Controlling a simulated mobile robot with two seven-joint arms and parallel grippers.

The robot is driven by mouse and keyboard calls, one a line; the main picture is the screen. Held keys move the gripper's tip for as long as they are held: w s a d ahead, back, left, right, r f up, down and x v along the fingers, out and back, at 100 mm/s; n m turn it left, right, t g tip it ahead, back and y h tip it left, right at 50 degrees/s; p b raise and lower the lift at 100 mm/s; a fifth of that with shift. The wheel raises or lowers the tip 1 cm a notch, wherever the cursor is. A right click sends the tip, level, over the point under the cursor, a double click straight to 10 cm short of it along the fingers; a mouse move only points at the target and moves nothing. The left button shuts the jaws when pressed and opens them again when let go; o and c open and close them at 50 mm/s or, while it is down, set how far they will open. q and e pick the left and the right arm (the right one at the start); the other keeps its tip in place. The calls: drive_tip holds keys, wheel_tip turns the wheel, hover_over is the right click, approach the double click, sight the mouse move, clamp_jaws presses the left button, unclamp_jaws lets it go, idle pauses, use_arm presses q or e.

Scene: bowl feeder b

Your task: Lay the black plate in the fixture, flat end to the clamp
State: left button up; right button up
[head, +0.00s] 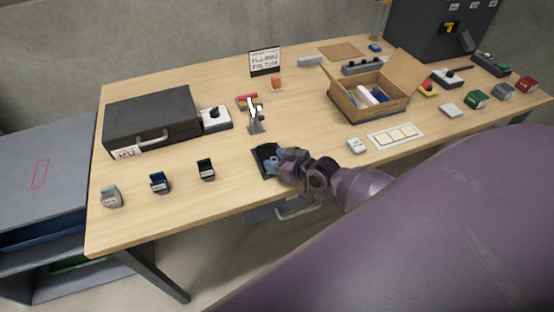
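A black plate (262,151) lies near the front edge of the wooden table. My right gripper (275,165) is low over its right part and hides some of it. I cannot tell whether the fingers touch the plate or are open or shut. Behind the plate stands a small metal device with an upright lever (254,123), which looks like the clamp. The fixture's seat cannot be made out at this size. Which end of the plate is flat cannot be told. My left gripper is not in view.
A black case (150,112) and a white switch box (215,118) stand left. Small holders, including a black one (206,170), line the front left. An open cardboard box (372,107) and a white card (396,136) are right. The table between plate and clamp looks clear.

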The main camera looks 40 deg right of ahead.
drive_tip(key=shift+r, duration=0.25)
drive_tip(key=v, duration=1.2)
drive_tip(key=s+a+f+m+g+h, duration=0.1)
drive_tip(key=s+a+f+m+h, duration=0.1)
drive_tip(key=s+a+f+h, duration=0.2)
drive_tip(key=shift+s+a+f+p, duration=0.3)
drive_tip(key=shift+s+a+f, duration=1.55)
drive_tip(key=shift+s, duration=0.65)
drive_tip(key=shift+a+r, duration=0.1)
drive_tip(key=shift+r, duration=0.05)
